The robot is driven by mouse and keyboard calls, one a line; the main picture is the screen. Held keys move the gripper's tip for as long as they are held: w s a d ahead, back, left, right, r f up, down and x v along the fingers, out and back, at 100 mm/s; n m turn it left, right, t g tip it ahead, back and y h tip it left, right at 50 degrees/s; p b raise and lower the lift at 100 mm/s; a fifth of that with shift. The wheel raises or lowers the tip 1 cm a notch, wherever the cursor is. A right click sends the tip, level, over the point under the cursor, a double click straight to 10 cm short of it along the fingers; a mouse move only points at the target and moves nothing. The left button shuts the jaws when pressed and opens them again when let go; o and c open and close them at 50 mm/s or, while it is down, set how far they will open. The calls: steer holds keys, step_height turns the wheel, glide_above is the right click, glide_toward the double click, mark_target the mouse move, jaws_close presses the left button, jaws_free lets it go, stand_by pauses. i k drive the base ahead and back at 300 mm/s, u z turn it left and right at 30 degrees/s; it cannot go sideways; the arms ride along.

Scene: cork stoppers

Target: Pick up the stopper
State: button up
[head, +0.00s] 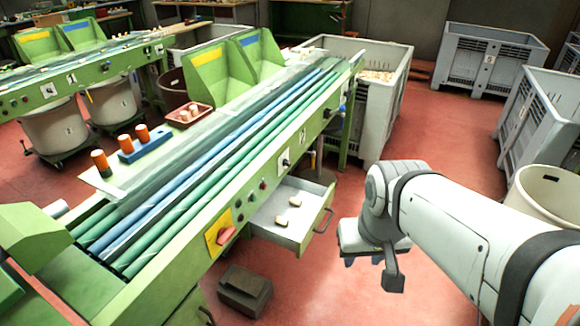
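Two small pale stoppers lie apart in the open drawer (271,234): one farther back (295,202) and one nearer the front (281,220). More pale stoppers (190,112) sit in a small red tray (176,118) on the sorting machine's top. Which one the task means cannot be told from the picture. My gripper (370,262) hangs in the air to the right of the drawer, apart from it, pointing downward. Nothing shows held in it. Its fingertips are small and partly hidden by its own body, so its opening is unclear.
The green machine (190,265) with its long rollers stands left of my arm. A dark box (244,290) lies below the drawer. Grey crates (487,58) stand behind; red floor is clear between.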

mark_target(296, 202)
steer(key=u, duration=0.1)
steer(key=i, duration=0.9)
steer(key=u, duration=0.1)
